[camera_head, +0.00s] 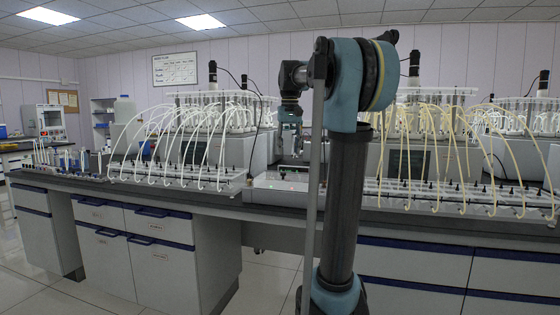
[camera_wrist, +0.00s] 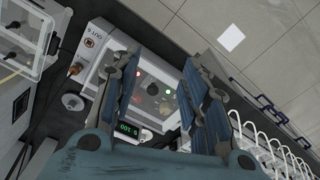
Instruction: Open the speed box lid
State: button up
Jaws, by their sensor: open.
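A light grey box (camera_head: 278,183) lies on the bench in the head view, between two tube racks; I take it to be the speed box. In the wrist view the box (camera_wrist: 150,72) shows between my fingers, with red and green lights, a dark round knob (camera_wrist: 153,89) and a lit green display (camera_wrist: 126,130). I cannot tell the lid's edge or whether it is closed. My gripper (camera_wrist: 158,68) is open and empty, its two blue fingers spread above the box. In the head view my gripper (camera_head: 291,150) points down, apart from the box.
A grey unit with a dark screen (camera_head: 208,152) stands behind the left rack. The bench front has drawers (camera_head: 155,220).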

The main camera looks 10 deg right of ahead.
jog(key=s+f, duration=1.4)
jog(key=s, duration=0.2)
jog(key=shift+s+d+t, duration=0.15)
jog(key=shift+d+t, duration=0.1)
jog(key=shift+t, duration=0.55)
jog(key=s+f, duration=0.5)
jog(key=f, duration=0.2)
jog(key=s+f, duration=0.5)
jog(key=f, duration=0.2)
jog(key=s+f, duration=0.5)
jog(key=f, duration=0.2)
jog(key=shift+s+d+f, duration=0.2)
jog(key=shift+s+f, duration=0.05)
jog(key=shift+f, duration=0.1)
jog(key=shift+c, duration=0.2)
jog(key=shift+s+f, duration=0.15)
jog(key=shift+f, duration=0.1)
jog(key=shift+c, duration=0.7)
jog(key=shift+d, duration=0.1)
